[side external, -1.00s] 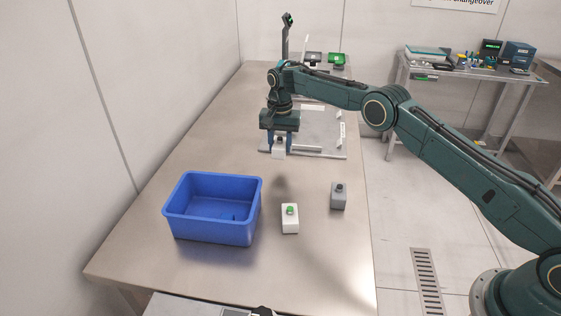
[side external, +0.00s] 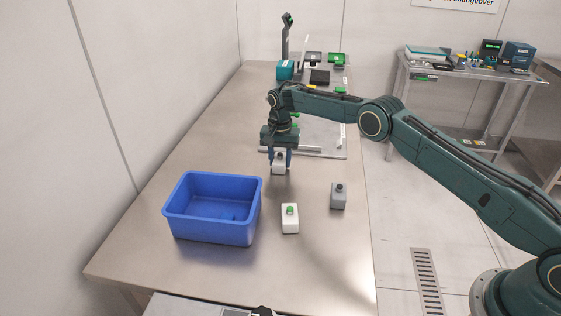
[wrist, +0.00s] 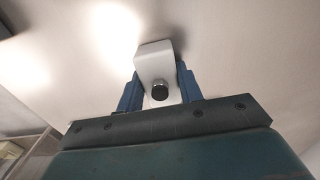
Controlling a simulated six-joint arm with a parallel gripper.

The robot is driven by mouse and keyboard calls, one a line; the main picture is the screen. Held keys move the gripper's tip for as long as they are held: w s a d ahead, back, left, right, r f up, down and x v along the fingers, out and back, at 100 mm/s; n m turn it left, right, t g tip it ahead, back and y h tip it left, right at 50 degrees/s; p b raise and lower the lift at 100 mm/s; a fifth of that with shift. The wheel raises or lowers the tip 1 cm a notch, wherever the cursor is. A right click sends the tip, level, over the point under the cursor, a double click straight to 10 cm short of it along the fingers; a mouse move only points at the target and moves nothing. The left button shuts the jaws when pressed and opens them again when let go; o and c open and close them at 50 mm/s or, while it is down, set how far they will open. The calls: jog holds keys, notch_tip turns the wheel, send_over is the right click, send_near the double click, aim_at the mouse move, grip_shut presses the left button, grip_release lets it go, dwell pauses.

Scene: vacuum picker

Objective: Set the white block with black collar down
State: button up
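The white block with black collar (side external: 278,169) is between the two blue fingers of my gripper (side external: 280,160), over the middle of the steel table. In the wrist view, the white block (wrist: 155,58) shows its dark round top piece towards the camera, with a blue finger of my gripper (wrist: 158,70) along each side. The fingers are shut on it. It looks close to the table top, but I cannot tell whether its base touches.
A blue bin (side external: 212,235) stands at the front left of the table (side external: 190,275). A white block with a green top (side external: 290,219) and a grey block with a dark top (side external: 338,197) stand in front and to the right. A pale tray (side external: 325,140) lies behind.

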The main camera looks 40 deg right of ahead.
aim_at(280, 155)
jog(key=o, duration=0.4)
jog(key=shift+o, duration=0.2)
jog(key=shift+r, duration=0.1)
notch_tip(280, 155, up, 12)
dwell(0.5)
dwell(0.5)
